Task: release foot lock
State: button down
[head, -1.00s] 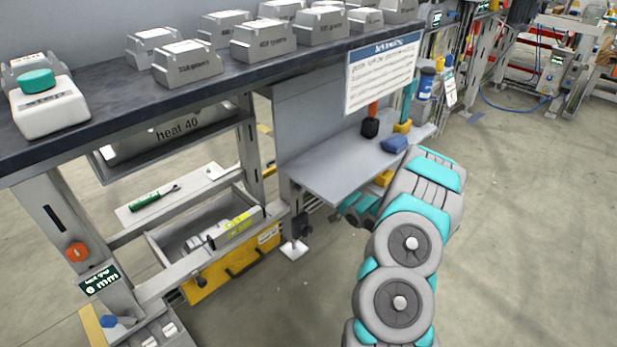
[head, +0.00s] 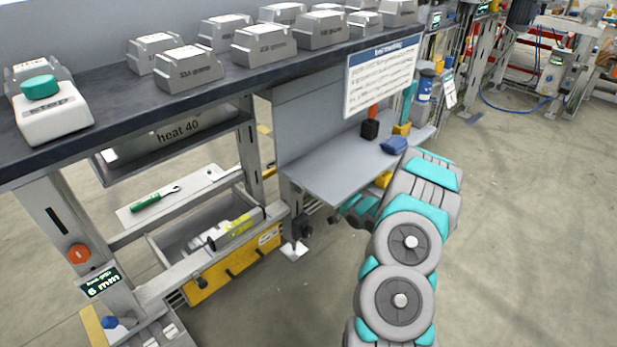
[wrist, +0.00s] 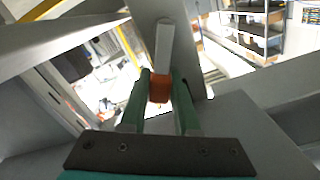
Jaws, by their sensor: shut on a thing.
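In the wrist view my gripper (wrist: 160,90) has its two green fingers shut on a small orange-brown grip (wrist: 159,88). A pale grey bar (wrist: 164,45) rises from that grip, in front of a wide grey beam. This looks like the foot lock's lever, but I cannot be sure. In the head view my arm reaches under the bench's grey lower shelf (head: 345,170), and my fingertips and the grip are hidden. A bench leg with a pale foot pad (head: 294,250) shows left of my arm.
The dark bench top (head: 115,135) carries several grey ingots and a white box with a teal button (head: 40,87). A small display (head: 101,282) on the near leg reads about 6 mm. A drawer (head: 235,265) sits below. Open floor (head: 530,230) lies right.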

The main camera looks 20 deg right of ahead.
jog(key=shift+w+d+f+m+p, duration=0.1)
jog(key=shift+d+m+p, duration=0.15)
jog(key=shift+m, duration=0.2)
jog(key=shift+d+f+m+p, duration=0.1)
jog(key=shift+d+m+p, duration=0.05)
jog(key=shift+m+p, duration=0.25)
jog(key=c, duration=0.6)
grip_release()
jog(key=shift+c, duration=0.2)
jog(key=v, duration=0.7)
jog(key=shift+s+b, duration=0.3)
jog(key=shift+s, duration=0.05)
jog(key=shift+d, duration=0.15)
